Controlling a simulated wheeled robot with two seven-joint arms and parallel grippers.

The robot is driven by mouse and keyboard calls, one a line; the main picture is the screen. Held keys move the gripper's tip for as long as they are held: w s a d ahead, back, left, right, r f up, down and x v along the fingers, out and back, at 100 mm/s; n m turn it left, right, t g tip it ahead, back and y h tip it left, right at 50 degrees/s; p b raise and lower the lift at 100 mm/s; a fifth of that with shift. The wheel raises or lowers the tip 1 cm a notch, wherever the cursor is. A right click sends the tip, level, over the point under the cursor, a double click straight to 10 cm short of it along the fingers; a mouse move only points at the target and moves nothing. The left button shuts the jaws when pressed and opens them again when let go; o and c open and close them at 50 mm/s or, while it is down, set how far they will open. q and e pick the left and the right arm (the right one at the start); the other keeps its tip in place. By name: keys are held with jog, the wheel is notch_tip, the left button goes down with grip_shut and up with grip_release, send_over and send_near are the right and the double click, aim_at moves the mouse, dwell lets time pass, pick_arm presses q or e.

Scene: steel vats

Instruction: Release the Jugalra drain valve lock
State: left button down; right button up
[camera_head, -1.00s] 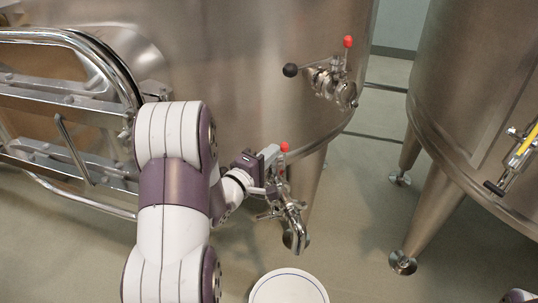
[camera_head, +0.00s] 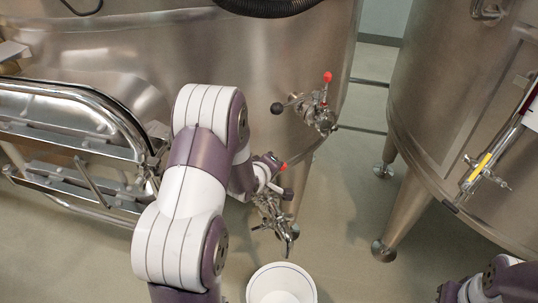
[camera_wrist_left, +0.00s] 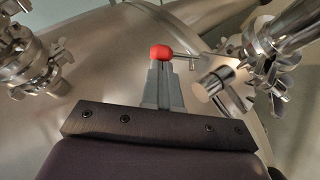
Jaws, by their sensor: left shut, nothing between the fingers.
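A red knob on a thin steel pin (camera_head: 283,167) belongs to the lower valve (camera_head: 277,218) under the middle vat, in the head view. My left gripper (camera_head: 272,178) is at this valve, its fingers largely hidden by the wrist. In the left wrist view the grey fingers (camera_wrist_left: 163,88) are shut with nothing between them. The red knob (camera_wrist_left: 161,52) shows right at their tips; I cannot tell whether they touch it. The pin runs right from the knob, with steel valve parts (camera_wrist_left: 222,92) beside it. No vat name is readable. My right gripper is not in view.
A second valve (camera_head: 318,112) with a red knob and black ball handle sits higher on the same vat (camera_head: 240,65). A white bucket (camera_head: 258,278) stands on the floor below. Another vat (camera_head: 450,100) with a yellow-marked gauge (camera_head: 483,165) is at right. Floor between is open.

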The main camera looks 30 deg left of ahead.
pick_arm(q)
jog(key=shift+w+d+r+g+p, duration=0.15)
jog(key=shift+r+g+p, duration=0.15)
jog(key=shift+r+p, duration=0.5)
